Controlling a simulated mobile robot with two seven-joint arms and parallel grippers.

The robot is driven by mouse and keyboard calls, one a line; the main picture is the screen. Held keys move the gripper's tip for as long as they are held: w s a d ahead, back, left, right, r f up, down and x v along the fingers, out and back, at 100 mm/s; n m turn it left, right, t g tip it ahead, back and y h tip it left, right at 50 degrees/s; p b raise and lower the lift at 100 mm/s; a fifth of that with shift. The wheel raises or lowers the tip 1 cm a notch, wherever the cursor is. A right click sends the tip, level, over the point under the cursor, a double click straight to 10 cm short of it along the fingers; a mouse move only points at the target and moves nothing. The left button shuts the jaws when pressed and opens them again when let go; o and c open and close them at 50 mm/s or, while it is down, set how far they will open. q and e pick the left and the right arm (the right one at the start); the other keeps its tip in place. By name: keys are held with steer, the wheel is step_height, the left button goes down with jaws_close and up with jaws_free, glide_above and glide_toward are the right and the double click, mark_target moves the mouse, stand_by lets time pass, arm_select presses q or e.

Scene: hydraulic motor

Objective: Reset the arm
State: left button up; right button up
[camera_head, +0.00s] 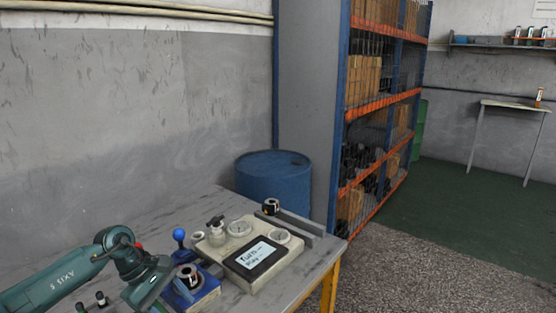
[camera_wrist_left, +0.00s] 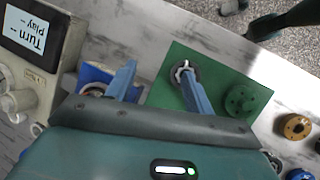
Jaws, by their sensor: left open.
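My left arm (camera_head: 70,276) is teal, marked AXIS 5, and reaches in from the lower left over the workbench in the head view. In the left wrist view my left gripper (camera_wrist_left: 157,66) is open, with two blue fingers spread apart and nothing between them. A green plate (camera_wrist_left: 215,65) lies under the right finger, whose tip overlaps a round grey part there; I cannot tell if they touch. A blue base with a round part (camera_wrist_left: 92,72) is partly hidden by the left finger. My right gripper is not in view.
A control box (camera_head: 285,262) with a display reading "Turn, Play" sits on the workbench (camera_head: 145,235). A blue-knobbed lever (camera_head: 179,235) and a blue fixture (camera_head: 205,293) stand beside it. Behind are a blue barrel (camera_head: 273,182) and a shelf rack (camera_head: 375,105). Floor at right is clear.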

arm_select(q)
steer(key=s+d+r+n+t+h, duration=0.1)
steer(key=s+d+n+t+h, duration=0.25)
steer(key=d+n+h, duration=0.45)
steer(key=s+d+r+n+t+h, duration=0.25)
steer(key=s+d+n+h, duration=0.2)
steer(key=d+n, duration=0.7)
steer(key=s+a+f+m+t+y, duration=0.1)
steer(key=s+a+f+m+y, duration=0.2)
steer(key=m, duration=0.8)
steer(key=s+a+f+m+t+y, duration=0.2)
steer(key=s+a+f+m+y, duration=0.2)
steer(key=s+f+m+y, duration=0.3)
steer(key=s+a+f+m+t+y+p, duration=0.1)
steer(key=s+a+f+m+y, duration=0.3)
steer(key=m, duration=1.2)
step_height(320, 180, down, 2)
steer(key=shift+s+f+m+y, duration=0.1)
steer(key=shift+s+m+y, duration=0.3)
steer(key=shift+s, duration=0.35)
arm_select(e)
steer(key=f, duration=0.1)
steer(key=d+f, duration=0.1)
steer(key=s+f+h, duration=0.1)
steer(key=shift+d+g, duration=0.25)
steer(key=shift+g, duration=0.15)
